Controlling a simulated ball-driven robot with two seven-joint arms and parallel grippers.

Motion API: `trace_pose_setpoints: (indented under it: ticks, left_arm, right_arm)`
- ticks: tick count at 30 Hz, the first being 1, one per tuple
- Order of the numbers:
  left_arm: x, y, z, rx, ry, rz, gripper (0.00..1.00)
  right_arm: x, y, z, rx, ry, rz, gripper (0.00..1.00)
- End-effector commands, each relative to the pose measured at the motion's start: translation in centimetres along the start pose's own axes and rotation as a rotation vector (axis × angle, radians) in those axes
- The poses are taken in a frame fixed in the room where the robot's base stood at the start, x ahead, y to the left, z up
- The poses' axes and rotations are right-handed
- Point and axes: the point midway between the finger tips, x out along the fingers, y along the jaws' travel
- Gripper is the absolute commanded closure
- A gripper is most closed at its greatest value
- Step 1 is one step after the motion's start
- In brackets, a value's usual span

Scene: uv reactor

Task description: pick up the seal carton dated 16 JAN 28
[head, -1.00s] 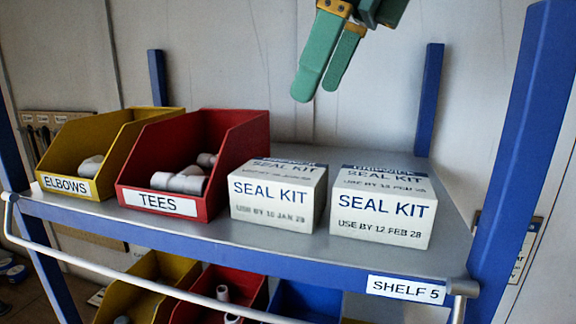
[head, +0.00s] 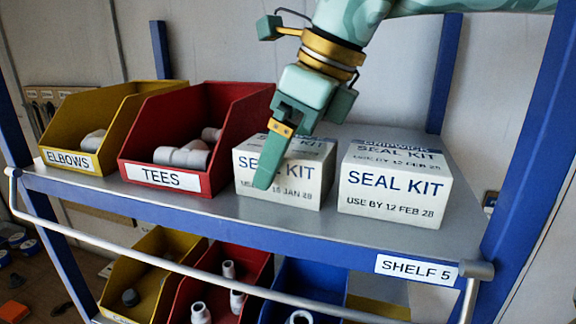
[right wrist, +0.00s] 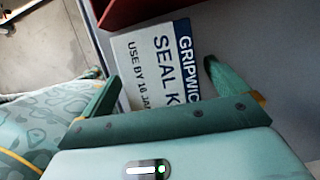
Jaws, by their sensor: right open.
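The seal carton dated 16 JAN 28 (head: 304,182) is a white box with blue lettering on the grey shelf, right of the red bin. In the right wrist view its top (right wrist: 150,62) faces the camera, its date partly cut off by my gripper. My right gripper (head: 272,165) is open and comes down from above; one finger hangs in front of the carton's face, covering part of its label. In the right wrist view the fingers show on either side of the carton. I cannot tell whether they touch it. My left gripper is not in view.
A second seal carton (head: 390,200), dated 12 FEB 28, stands close on the right. The red TEES bin (head: 222,135) is close on the left, with the yellow ELBOWS bin (head: 120,105) beyond. A rail (head: 130,247) runs along the front of the shelf (head: 330,225).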

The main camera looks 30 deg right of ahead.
Motion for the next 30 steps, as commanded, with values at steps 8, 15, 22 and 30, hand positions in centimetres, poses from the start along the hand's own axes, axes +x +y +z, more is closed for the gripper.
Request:
trace_pose_setpoints:
  ticks: [8,15,22,30]
  left_arm:
    - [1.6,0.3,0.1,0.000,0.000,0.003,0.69]
    - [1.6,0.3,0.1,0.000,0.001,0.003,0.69]
    - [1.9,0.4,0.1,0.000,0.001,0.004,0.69]
    - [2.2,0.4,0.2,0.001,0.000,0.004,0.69]
  right_arm:
    - [2.3,0.0,0.0,0.000,0.000,-0.001,0.02]
    - [2.2,0.0,0.0,0.000,0.000,-0.001,0.02]
    - [2.4,0.0,-0.1,0.000,0.000,-0.001,0.02]
    - [2.7,0.0,-0.2,0.000,0.000,0.000,0.02]
